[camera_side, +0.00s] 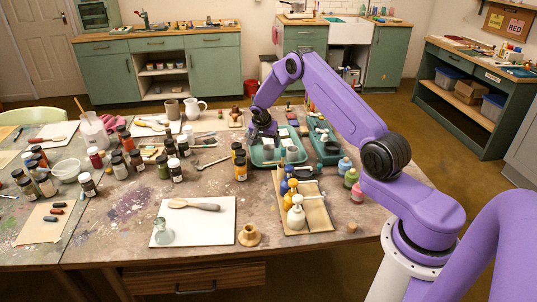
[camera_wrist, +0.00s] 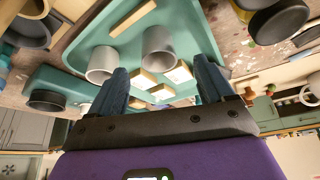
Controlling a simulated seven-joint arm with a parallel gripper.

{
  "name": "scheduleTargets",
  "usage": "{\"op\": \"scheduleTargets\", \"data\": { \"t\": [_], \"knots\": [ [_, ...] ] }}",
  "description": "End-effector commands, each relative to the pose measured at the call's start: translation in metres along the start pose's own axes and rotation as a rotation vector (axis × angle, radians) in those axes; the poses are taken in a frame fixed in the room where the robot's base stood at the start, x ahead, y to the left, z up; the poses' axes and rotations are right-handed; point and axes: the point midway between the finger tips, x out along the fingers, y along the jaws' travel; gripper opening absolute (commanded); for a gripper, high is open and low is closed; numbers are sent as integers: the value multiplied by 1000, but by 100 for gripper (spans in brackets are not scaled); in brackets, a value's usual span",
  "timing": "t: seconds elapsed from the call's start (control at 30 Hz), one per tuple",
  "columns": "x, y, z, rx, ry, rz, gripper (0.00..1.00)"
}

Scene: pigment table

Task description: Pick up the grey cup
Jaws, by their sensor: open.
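A grey cup (camera_wrist: 158,46) lies in a teal tray (camera_wrist: 205,38) in the wrist view, in line with the gap between my fingers. A paler cup (camera_wrist: 101,63) sits beside it to the left, near the tip of my left finger. In the side view a grey cup (camera_side: 292,154) is in the teal tray (camera_side: 259,161) on the table. My gripper (camera_side: 263,133) is above the back left part of this tray. In the wrist view my gripper (camera_wrist: 160,66) is open, with nothing held between its fingers. I cannot tell the exact height above the cups.
Small pale blocks (camera_wrist: 180,73) lie in the tray by the cups. A second teal tray (camera_side: 323,158) with a dark cup (camera_side: 332,148) stands to the right. Pump bottles (camera_side: 296,212) stand in front, several paint jars at left.

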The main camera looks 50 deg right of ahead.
Motion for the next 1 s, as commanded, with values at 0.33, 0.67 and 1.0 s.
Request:
{"op": "scheduleTargets", "data": {
  "t": [0.33, 0.67, 1.0],
  "knots": [
    [26, 2, -3, 0, -1, 2, 81],
    [58, 2, -6, -1, 0, -2, 81],
    [59, 2, -6, -1, 0, -2, 55]
  ]
}}
